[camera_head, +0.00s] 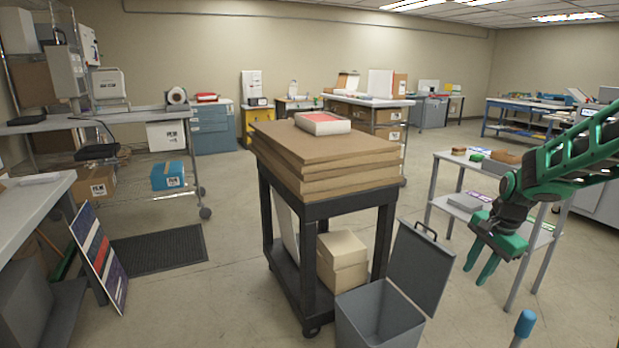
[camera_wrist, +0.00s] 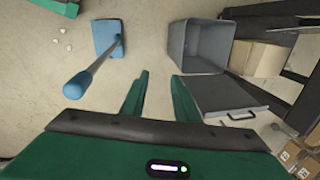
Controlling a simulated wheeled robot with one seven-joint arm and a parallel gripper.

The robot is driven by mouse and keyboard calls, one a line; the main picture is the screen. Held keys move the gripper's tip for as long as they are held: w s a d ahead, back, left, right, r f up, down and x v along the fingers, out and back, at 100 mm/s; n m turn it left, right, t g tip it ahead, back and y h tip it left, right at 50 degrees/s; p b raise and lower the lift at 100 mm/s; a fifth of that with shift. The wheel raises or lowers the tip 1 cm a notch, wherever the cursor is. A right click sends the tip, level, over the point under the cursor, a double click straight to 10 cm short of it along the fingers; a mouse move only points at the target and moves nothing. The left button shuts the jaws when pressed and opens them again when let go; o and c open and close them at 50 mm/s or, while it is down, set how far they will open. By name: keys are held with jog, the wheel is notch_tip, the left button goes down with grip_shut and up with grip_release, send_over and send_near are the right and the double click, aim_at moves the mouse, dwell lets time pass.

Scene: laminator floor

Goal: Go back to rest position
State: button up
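My gripper (camera_head: 482,262) is on the right in the head view, its green fingers pointing down over the floor. In the wrist view my gripper (camera_wrist: 158,98) has its two fingers spread apart with bare floor between them. It is open and holds nothing. It hangs in the air between the black cart and the grey shelf table, and my green arm reaches in from the right edge.
A grey bin (camera_head: 378,318) with its lid raised stands below my gripper, beside the black cart (camera_head: 318,225) stacked with brown boards. A blue-handled tool (camera_wrist: 108,46) stands on the floor nearby. A grey shelf table (camera_head: 447,163) is behind my gripper.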

jog(key=s+a+r+n, duration=0.1)
jog(key=s+r+n, duration=0.1)
jog(key=s, duration=0.9)
jog(key=s+r+n+g, duration=0.1)
jog(key=s+r+n, duration=0.1)
jog(key=s, duration=1)
jog(key=s+a+r+n+g, duration=0.1)
jog(key=s+n, duration=0.3)
jog(key=s, duration=0.8)
jog(key=shift+a+r+h, duration=0.3)
jog(key=shift+r, duration=0.35)
jog(key=shift+w+f, duration=0.25)
jog(key=shift+w, duration=0.4)
jog(key=shift+a, duration=0.1)
